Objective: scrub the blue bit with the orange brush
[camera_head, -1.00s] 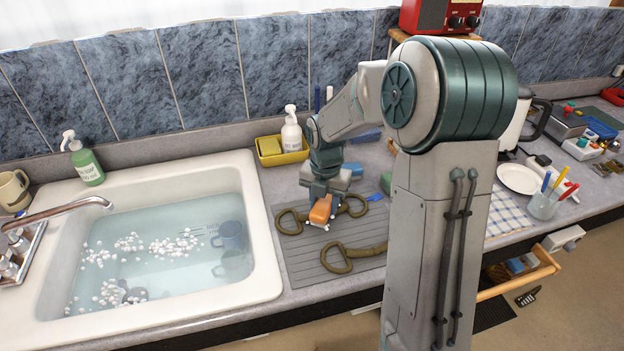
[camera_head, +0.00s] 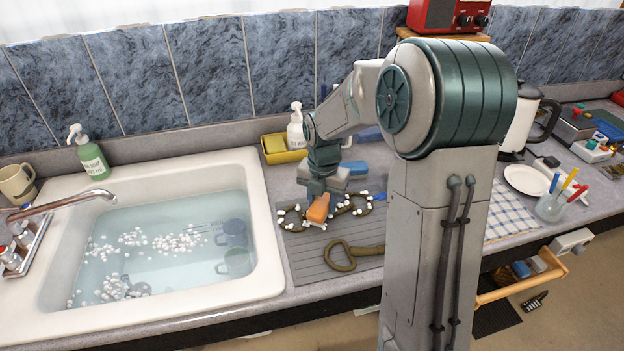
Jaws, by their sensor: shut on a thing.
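My gripper (camera_head: 320,192) points down over the grey ribbed mat (camera_head: 312,268) and is shut on the orange brush (camera_head: 318,209). The brush is at the middle of the rear bit (camera_head: 282,224), which lies on the mat with a ring at each side. White foam dots cover this bit's rings. The brush appears to touch it, but its underside is hidden. A second bit (camera_head: 345,265) lies in front, olive-brown and without foam, its right end hidden behind my arm.
A white sink (camera_head: 262,235) with water, suds and mugs is at left. Behind the mat are a yellow tray (camera_head: 291,156) and a white pump bottle (camera_head: 296,128). A white plate (camera_head: 526,179), a checked cloth (camera_head: 508,215) and an open drawer (camera_head: 522,286) are at right.

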